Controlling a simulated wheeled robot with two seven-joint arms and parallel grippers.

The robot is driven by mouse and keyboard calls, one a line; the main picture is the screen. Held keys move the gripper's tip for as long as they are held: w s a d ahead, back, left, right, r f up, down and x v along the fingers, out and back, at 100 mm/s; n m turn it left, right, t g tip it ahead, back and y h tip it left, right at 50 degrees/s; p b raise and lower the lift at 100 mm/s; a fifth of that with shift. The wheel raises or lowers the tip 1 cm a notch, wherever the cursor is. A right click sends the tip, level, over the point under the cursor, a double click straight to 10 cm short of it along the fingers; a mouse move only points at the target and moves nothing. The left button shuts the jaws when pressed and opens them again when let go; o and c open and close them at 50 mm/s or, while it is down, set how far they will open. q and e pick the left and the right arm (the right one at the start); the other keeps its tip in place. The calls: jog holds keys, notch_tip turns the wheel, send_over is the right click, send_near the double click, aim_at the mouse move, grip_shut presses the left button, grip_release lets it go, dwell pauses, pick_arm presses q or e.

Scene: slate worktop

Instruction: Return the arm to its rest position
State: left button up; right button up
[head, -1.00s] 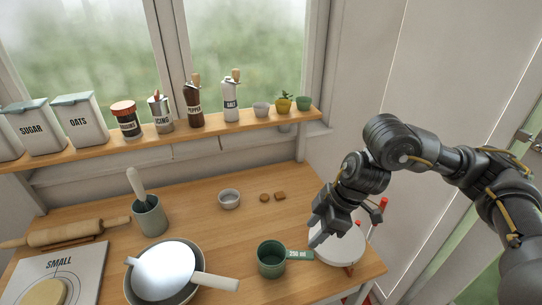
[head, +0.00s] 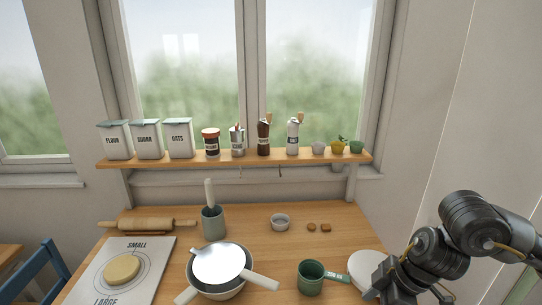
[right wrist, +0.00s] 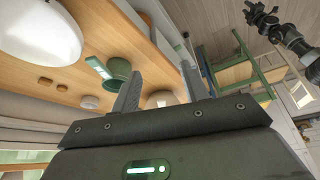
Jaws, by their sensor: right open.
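My right arm comes in from the lower right of the head view. Its gripper (head: 378,290) is low at the right end of the worktop, overlapping the white round dish (head: 366,262) in the picture. In the right wrist view, the fingers of my right gripper (right wrist: 160,88) are apart with nothing held between them. The green measuring cup (head: 310,279) stands to the left of the gripper, its handle pointing right; it also shows beyond the fingers in the wrist view (right wrist: 117,72). A dark arm at the wrist view's upper right ends in what looks like my left gripper (right wrist: 262,16), too small to read.
A bowl with a shiny lid-like top (head: 218,264), utensil pot (head: 213,224), rolling pin (head: 150,224) and board (head: 154,256) fill the left. A small bowl (head: 280,222) stands behind the cup. A shelf (head: 230,160) with jars crosses the window. A blue chair (head: 38,270) is far left.

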jog(key=a+f+m+t+y, duration=0.1)
jog(key=a+t+y, duration=0.5)
jog(key=a, duration=1.2)
jog(key=s+d+f+m+t+h, duration=0.2)
jog(key=s+d+f+m+h, duration=0.2)
jog(key=d+f+m+h, duration=0.55)
jog(key=s+d+f+m+g, duration=0.1)
jog(key=s+d+f+g, duration=0.2)
jog(key=s+d+f, duration=0.4)
jog(key=s+d+f+m+g, duration=0.1)
jog(key=s+d+f+g, duration=0.3)
jog(key=s, duration=0.5)
notch_tip(320, 180, down, 27)
jog(key=s+b, duration=0.1)
jog(key=b, duration=0.1)
jog(key=s+d+f+g+h+b, duration=0.1)
jog(key=s+d+f, duration=0.2)
jog(key=s+f, duration=1.3)
jog(key=shift+s+d+f+g+b, duration=0.2)
jog(key=shift+s+f+g+b, duration=0.15)
jog(key=shift+f, duration=0.45)
